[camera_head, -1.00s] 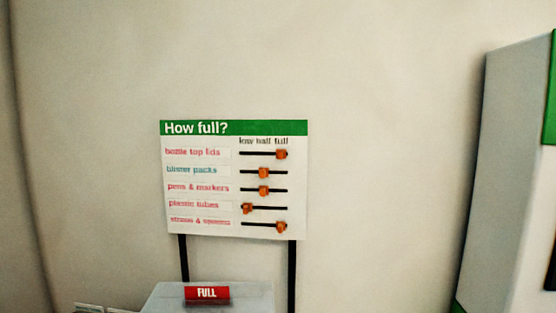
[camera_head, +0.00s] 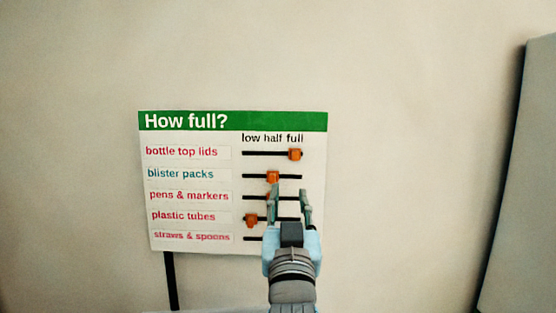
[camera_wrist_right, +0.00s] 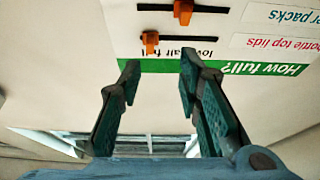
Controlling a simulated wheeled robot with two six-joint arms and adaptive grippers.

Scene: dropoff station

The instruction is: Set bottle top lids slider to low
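The "How full?" board (camera_head: 190,121) is white with a green header and several slider rows. The orange bottle top lids slider (camera_head: 295,154) is at the right end of its black track, under "full". In the right wrist view, which is upside down, this slider (camera_wrist_right: 150,42) shows beyond the fingertips. My right gripper (camera_head: 290,193) is open and empty, in front of the lower rows and below the bottle top lids row in the head view. It also shows in the wrist view (camera_wrist_right: 160,65), its fingers apart. My left gripper is not in view.
The blister packs slider (camera_head: 273,177) is near the middle and the plastic tubes slider (camera_head: 250,219) is at the left. My right gripper hides part of the lower rows. A grey unit (camera_head: 520,200) stands at the right. The wall around the board is clear.

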